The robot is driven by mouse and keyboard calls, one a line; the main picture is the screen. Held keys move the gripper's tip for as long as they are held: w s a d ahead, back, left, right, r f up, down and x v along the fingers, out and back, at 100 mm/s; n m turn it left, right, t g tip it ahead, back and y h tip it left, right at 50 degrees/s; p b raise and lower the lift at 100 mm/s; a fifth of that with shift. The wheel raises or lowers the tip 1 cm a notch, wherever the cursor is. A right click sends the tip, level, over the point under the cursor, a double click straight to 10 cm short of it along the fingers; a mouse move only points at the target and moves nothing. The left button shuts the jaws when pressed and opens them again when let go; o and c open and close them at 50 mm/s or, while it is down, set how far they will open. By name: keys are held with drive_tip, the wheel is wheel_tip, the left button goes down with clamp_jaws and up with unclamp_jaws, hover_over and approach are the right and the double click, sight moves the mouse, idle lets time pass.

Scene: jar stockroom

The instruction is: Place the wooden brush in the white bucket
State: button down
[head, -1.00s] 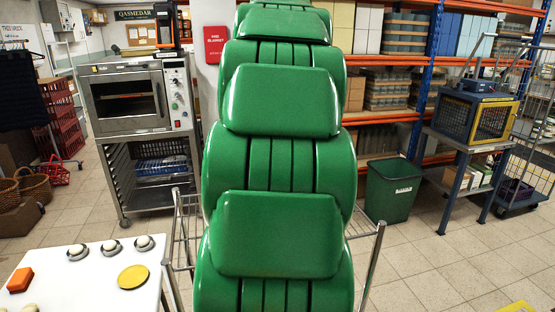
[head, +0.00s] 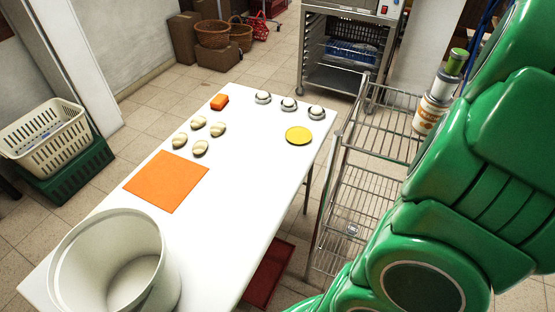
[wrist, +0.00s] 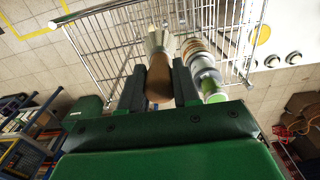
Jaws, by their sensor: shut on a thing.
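In the wrist view my gripper (wrist: 160,70) is shut on the brown handle of the wooden brush (wrist: 159,84). The brush's pale bristle end points away from the gripper, over the wire rack. The white bucket (head: 72,262) stands upright at the near left end of the white table in the head view, its mouth open and the part of its inside that shows empty. The bucket does not show in the wrist view. My gripper and the brush are out of the head view.

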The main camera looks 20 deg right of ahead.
drive_tip(key=shift+w+a+n, duration=0.3)
drive_tip(key=shift+w+a, duration=0.2)
drive_tip(key=shift+w, duration=0.3)
drive_tip(key=w+a+n, duration=0.8)
drive_tip(key=w+a, duration=0.2)
drive_tip(key=a, duration=0.3)
drive_tip(key=w+a+n, duration=0.8)
drive_tip(key=w+a, duration=0.1)
drive_tip(key=a, duration=0.4)
drive_tip(key=w+a+n, duration=0.2)
drive_tip(key=a+n, duration=0.8)
drive_tip(key=a, duration=1.2)
drive_tip(key=s+a+n, duration=0.6)
drive_tip(key=s+a, duration=0.1)
drive_tip(key=a, duration=0.3)
drive_tip(key=s+a+n, duration=0.6)
drive_tip(key=a, duration=0.4)
drive_tip(key=s+a+n, duration=0.6)
drive_tip(key=s+a, duration=0.1)
drive_tip(key=a, duration=0.4)
wheel_tip(320, 180, down, 46)
drive_tip(key=shift+w+d, duration=0.3)
